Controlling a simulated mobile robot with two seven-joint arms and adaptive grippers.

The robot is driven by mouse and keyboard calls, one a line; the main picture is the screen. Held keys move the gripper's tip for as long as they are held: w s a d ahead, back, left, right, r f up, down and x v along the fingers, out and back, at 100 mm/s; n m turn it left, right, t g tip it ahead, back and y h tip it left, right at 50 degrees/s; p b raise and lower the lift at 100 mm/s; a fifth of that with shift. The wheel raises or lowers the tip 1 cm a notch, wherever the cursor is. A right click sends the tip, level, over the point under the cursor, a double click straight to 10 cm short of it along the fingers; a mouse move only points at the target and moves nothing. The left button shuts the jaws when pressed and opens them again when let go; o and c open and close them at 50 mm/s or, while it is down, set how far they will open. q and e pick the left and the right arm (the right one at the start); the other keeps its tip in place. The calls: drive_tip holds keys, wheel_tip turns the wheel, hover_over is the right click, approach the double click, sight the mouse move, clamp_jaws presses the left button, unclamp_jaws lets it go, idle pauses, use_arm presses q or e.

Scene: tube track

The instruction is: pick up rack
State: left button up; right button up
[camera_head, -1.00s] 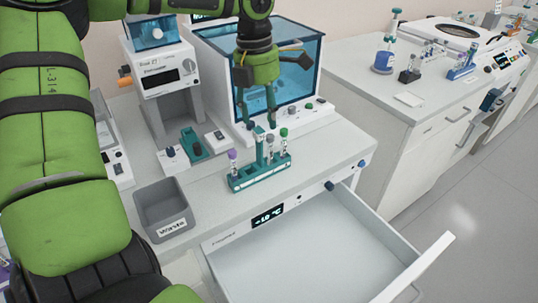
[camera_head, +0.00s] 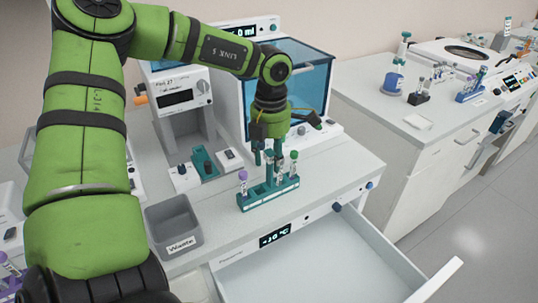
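The teal rack (camera_head: 268,198) stands on the white bench top behind the open drawer. It holds a few tubes, including a purple-capped tube (camera_head: 243,183) at its left end and a green-capped tube (camera_head: 294,166) at its right end. A tall handle rises from the middle of the rack. My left gripper (camera_head: 268,155) points down right over the rack, its fingers apart at the top of the handle. Whether the fingers touch the handle is hard to see. The rack rests on the bench. My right gripper is not in view.
A grey waste bin (camera_head: 173,229) stands left of the rack. Behind are a white instrument (camera_head: 183,95), a small teal holder (camera_head: 205,163) and a blue-windowed cabinet (camera_head: 308,90). An open drawer (camera_head: 320,270) juts out in front. The bench right of the rack is clear.

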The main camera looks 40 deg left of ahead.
use_arm(q)
clamp_jaws()
drive_tip(key=shift+r, duration=0.1)
